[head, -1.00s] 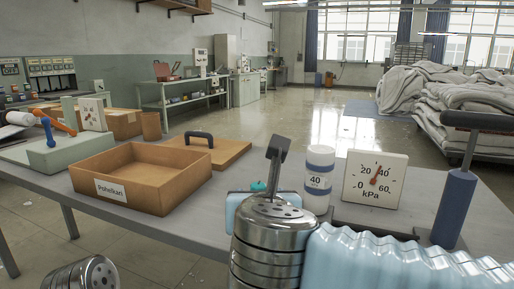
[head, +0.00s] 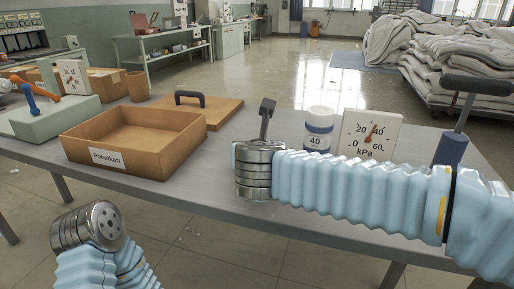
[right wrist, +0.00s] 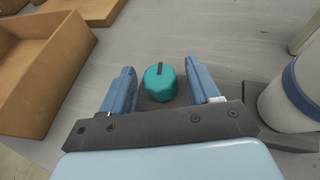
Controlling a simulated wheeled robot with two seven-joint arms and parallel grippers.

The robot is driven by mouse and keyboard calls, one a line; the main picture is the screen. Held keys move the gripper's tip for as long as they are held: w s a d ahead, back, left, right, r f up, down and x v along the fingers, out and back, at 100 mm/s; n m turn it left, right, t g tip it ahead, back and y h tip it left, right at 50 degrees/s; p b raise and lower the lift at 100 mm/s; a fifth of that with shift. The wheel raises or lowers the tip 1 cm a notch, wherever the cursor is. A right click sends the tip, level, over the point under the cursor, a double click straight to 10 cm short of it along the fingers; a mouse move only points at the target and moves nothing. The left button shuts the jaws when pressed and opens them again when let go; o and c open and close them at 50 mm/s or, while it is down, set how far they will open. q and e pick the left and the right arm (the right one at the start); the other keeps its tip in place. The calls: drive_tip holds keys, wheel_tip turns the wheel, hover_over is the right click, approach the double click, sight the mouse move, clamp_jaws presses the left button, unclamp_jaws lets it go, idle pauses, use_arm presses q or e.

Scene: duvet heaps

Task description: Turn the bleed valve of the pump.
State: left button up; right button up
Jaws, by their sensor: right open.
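The bleed valve is a teal round knob (right wrist: 160,84) with a dark mark across its top, seen in the right wrist view. My right gripper (right wrist: 159,72) is open, with one blue finger on each side of the knob and a gap on both sides. In the head view my right wrist (head: 260,170) hides the knob and the fingers. The pump's dark blue cylinder with a black T-handle (head: 450,148) stands at the right, partly behind my arm. A square kPa gauge (head: 369,134) stands beside it. My left wrist (head: 88,226) is low at the left; its fingers are not visible.
A white jar (head: 318,128) with a blue band marked 40 stands close right of my right wrist. An open wooden box (head: 134,142) labelled Pohelkari and a board with a black handle (head: 200,107) are to the left. The table front left is clear.

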drive_tip(key=shift+w+f, duration=0.15)
drive_tip(key=shift+w, duration=0.15)
